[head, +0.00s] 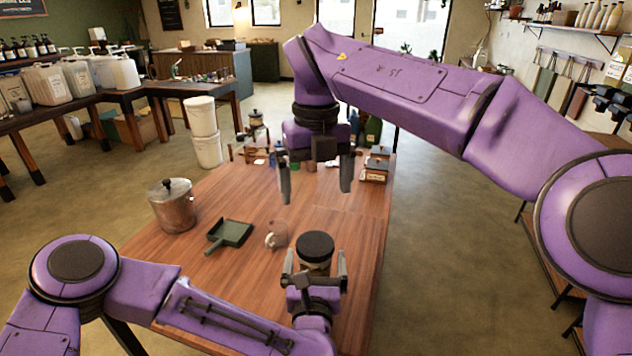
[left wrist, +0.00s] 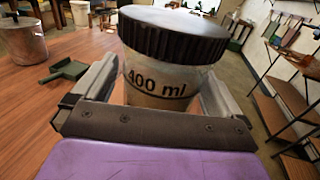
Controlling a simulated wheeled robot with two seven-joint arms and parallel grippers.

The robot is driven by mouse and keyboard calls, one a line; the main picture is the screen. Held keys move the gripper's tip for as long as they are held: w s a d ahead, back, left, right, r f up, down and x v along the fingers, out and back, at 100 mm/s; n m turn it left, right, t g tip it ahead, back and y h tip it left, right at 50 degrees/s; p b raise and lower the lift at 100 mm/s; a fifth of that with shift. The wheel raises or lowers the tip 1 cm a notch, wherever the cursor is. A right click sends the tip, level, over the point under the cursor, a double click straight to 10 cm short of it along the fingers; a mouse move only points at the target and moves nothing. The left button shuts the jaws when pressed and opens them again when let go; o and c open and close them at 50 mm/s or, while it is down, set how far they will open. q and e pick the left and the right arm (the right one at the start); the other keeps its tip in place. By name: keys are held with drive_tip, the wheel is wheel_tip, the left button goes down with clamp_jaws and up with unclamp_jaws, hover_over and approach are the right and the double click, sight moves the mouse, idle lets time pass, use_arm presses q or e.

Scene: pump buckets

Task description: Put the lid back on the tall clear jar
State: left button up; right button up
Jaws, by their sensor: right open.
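A clear jar marked "400 ml" (left wrist: 158,86) shows in the left wrist view, with a ribbed black lid (left wrist: 172,35) on top; whether the lid is fully seated I cannot tell. In the head view this black lid (head: 315,247) hides most of the jar. My left gripper (head: 315,264) has its fingers on both sides of the jar, closed on its body below the lid. Whether the jar's base touches the table is hidden. My right gripper (head: 316,188) is open and empty, pointing down above the table, farther back than the jar.
On the wooden table (head: 260,285) are a clear cup (head: 276,235), a green dustpan (head: 230,234) and a lidded metal pot (head: 173,206) at left. A lidded container (head: 256,128) and small items stand at the back. White buckets (head: 204,130) stand beyond the table.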

wheel_tip(320, 180, down, 4)
drive_tip(key=b, duration=0.4)
drive_tip(key=shift+f, duration=0.2)
use_arm(q)
drive_tip(key=s, duration=1)
drive_tip(key=shift+s+a, duration=0.25)
drive_tip(key=shift+s, duration=0.05)
